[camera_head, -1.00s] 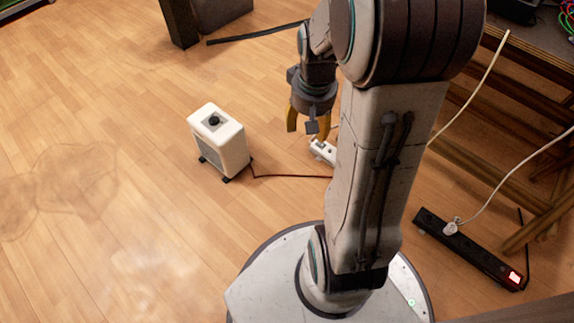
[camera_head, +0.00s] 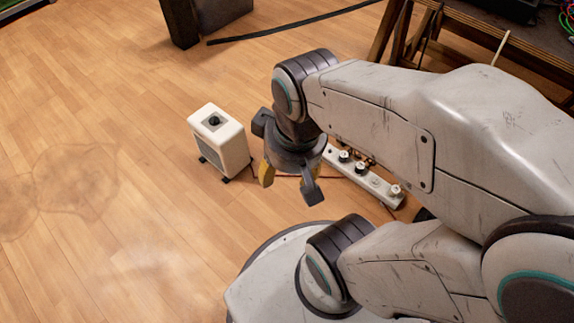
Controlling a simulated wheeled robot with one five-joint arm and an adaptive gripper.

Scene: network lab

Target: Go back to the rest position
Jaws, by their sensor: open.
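My gripper (camera_head: 287,183) hangs from my folded arm near the middle of the camera view, fingers pointing down. Its yellow-tipped fingers are apart and I see nothing between them. It is above the floor, just right of a white heater (camera_head: 220,140) with a dark knob on top. A white power strip (camera_head: 368,179) with several plugs or sockets lies on the floor to the right of the gripper, partly hidden by my arm.
A wooden table (camera_head: 465,35) with dark gear on it stands at the upper right. A dark box (camera_head: 181,24) and a black strip (camera_head: 290,27) are at the top. The wooden floor (camera_head: 110,130) at left is clear.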

